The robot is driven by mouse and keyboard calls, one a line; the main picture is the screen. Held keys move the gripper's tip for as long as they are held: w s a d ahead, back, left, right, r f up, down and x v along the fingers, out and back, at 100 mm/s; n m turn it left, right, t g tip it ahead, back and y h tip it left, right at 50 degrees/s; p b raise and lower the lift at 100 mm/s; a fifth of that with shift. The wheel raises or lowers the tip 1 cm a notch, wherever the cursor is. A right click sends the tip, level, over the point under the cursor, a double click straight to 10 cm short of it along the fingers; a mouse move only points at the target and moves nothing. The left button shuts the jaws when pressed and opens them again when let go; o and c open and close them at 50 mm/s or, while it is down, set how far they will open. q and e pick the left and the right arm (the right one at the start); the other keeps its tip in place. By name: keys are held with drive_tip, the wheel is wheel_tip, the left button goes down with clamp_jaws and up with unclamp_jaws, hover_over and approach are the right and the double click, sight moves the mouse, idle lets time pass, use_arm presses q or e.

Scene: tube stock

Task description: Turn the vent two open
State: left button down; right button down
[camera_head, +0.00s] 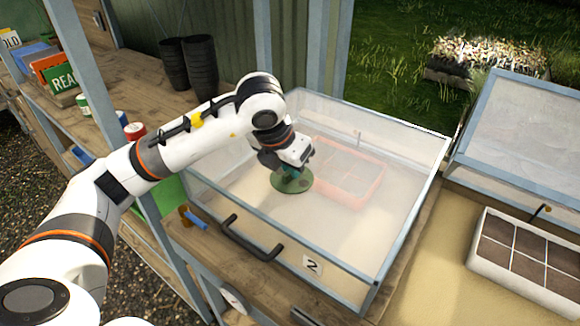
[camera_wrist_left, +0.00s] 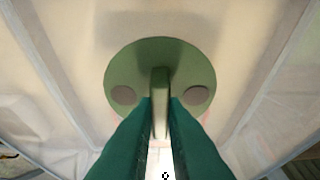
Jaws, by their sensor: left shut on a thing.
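The vent two is a round green disc (camera_head: 292,181) set in the clear lid of the frame box marked 2. In the left wrist view the vent disc (camera_wrist_left: 160,58) shows a raised upright fin (camera_wrist_left: 160,85) across its middle and a dark round hole on each side. My left gripper (camera_head: 290,172) is at the disc from above. In the left wrist view the teal fingers of my left gripper (camera_wrist_left: 160,112) are shut on the fin, one on each side. My right gripper is not in view.
The lid (camera_head: 390,215) is down, with a black handle (camera_head: 252,240) at its front and a label 2 (camera_head: 313,265). An orange tray (camera_head: 345,180) lies under it. To the right is a white planter (camera_head: 520,260) beside a raised lid (camera_head: 525,130). Black pots (camera_head: 190,65) stand at the back left.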

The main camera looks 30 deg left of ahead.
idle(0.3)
use_arm(q)
drive_tip(key=c, duration=1.5)
unclamp_jaws()
drive_tip(key=shift+r, duration=0.1)
drive_tip(key=v, duration=1.2)
drive_tip(key=shift+b, duration=0.3)
